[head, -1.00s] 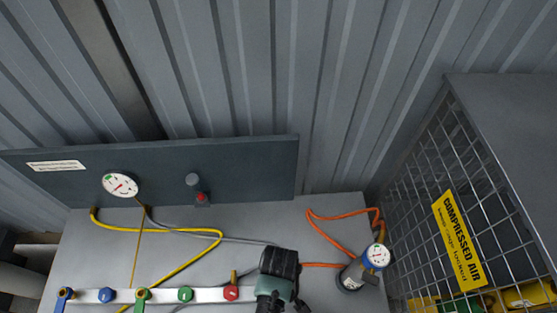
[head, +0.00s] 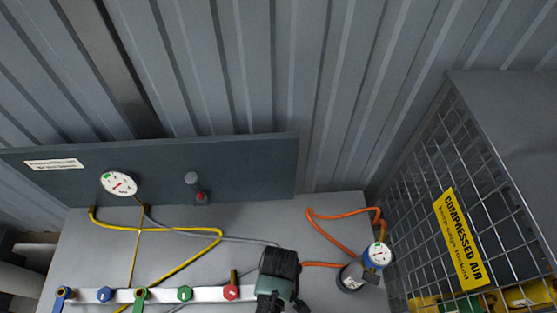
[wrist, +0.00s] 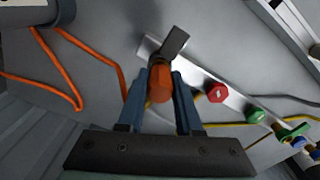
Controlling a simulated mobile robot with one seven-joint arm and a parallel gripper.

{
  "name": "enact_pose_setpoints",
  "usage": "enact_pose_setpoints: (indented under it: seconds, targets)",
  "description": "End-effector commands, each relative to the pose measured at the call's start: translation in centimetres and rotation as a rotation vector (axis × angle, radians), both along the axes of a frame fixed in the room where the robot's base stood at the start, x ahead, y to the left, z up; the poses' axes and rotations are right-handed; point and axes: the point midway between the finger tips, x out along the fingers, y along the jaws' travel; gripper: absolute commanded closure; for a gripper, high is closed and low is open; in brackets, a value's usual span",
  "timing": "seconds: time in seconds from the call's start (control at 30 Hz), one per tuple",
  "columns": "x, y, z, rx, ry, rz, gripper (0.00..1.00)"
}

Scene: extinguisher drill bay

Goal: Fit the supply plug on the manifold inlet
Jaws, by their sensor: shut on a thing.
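My gripper (wrist: 159,92) is shut on the orange supply plug (wrist: 159,80) in the wrist view. Its two blue-grey fingers lie on either side of the plug. The white manifold (wrist: 195,77) runs behind it, and the plug overlaps the bar's near end in the picture. A dark grey block (wrist: 174,42) sits at that end, just beyond the plug. I cannot tell whether the plug touches the inlet. In the head view my dark gripper (head: 277,270) covers the right end of the manifold (head: 205,295), so plug and inlet are hidden there.
The manifold carries red (head: 231,292), green (head: 184,293) and blue (head: 104,294) knobs. An orange hose (head: 335,236) loops to a regulator with a gauge (head: 377,255) at right. A yellow hose (head: 185,231) crosses the bench. A mesh cage (head: 425,215) stands at right; a gauge panel (head: 250,170) stands behind.

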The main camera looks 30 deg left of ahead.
Motion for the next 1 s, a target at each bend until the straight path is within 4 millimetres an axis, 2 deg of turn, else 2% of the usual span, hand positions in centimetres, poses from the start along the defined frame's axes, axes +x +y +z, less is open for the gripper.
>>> enact_pose_setpoints:
  seconds: [0.47, 1.0]
  targets:
    - [0.0, 0.0, 0.0, 0.000, -0.001, 0.000, 1.00]
    - [0.1, 0.0, -0.9, 0.000, -0.001, 0.000, 1.00]
